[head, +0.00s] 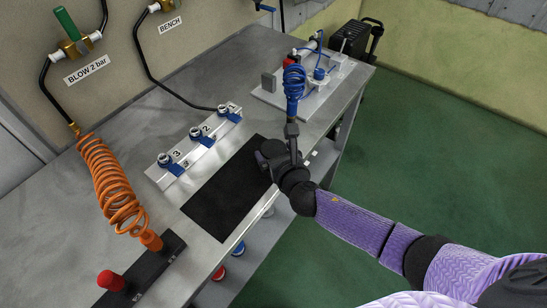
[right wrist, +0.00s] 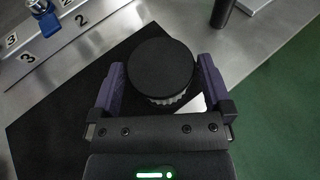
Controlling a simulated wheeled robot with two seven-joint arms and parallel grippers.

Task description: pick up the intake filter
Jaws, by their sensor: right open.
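The intake filter (right wrist: 160,68) shows in the right wrist view as a round black cap over a white pleated side. It stands on the black mat (right wrist: 50,125). My right gripper (right wrist: 161,72) is open, with one purple finger on each side of the filter. I cannot tell whether either finger touches it. In the head view my right gripper (head: 272,158) is over the right end of the mat (head: 222,200), and the filter is hard to make out there. My left gripper is not in view.
A numbered rail (head: 195,148) with blue-collared fittings lies left of the mat. A blue coiled hose (head: 294,82) and a fixture plate (head: 320,85) stand beyond the gripper. An orange coiled hose (head: 110,185) and a red knob (head: 111,281) are at the near left. Green floor (head: 440,130) lies right of the bench.

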